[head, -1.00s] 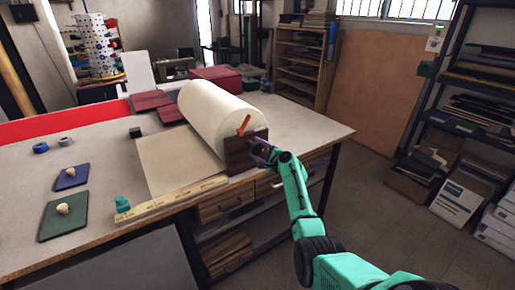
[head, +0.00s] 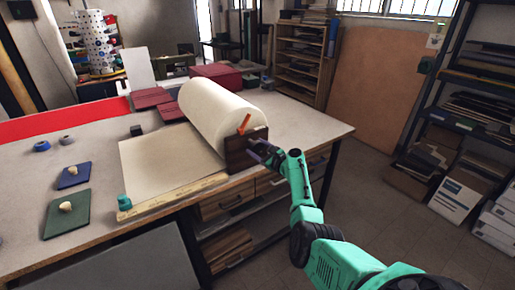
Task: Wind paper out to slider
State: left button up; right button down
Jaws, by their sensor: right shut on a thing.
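A thick cream paper roll (head: 208,112) lies on the workbench, with a dark wooden end block (head: 238,151) and an orange lever (head: 244,124) at its near end. A flat sheet of paper (head: 165,165) runs from the roll to the left. Its left edge lies close to the teal slider (head: 123,202), at the left end of a pale ruler strip (head: 175,193) along the front edge. Whether they touch is unclear. My right gripper (head: 262,150) is shut on the crank handle at the outer face of the end block; the handle is mostly hidden. My left gripper is not in view.
Left of the sheet lie a blue cover (head: 76,177) and a green cover (head: 62,217), each with a small pale lump. Tape rolls (head: 42,146), a small dark block (head: 136,131) and dark red covers (head: 150,98) lie farther back.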

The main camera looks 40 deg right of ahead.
jog(key=shift+a+f, duration=0.1)
jog(key=shift+f, duration=0.05)
dwell(0.3)
jog(key=shift+c, duration=0.2)
grip_release()
jog(key=shift+s+p, duration=0.45)
jog(key=shift+s, duration=0.2)
jog(key=s, duration=0.3)
jog(key=s+p, duration=0.1)
jog(key=shift+s+d+r, duration=0.2)
jog(key=shift+s+r, duration=0.05)
jog(key=s, duration=0.8)
jog(key=shift+s+d+r+b, duration=0.15)
jog(key=shift+s+d+b, duration=0.05)
jog(key=shift+s+b, duration=0.2)
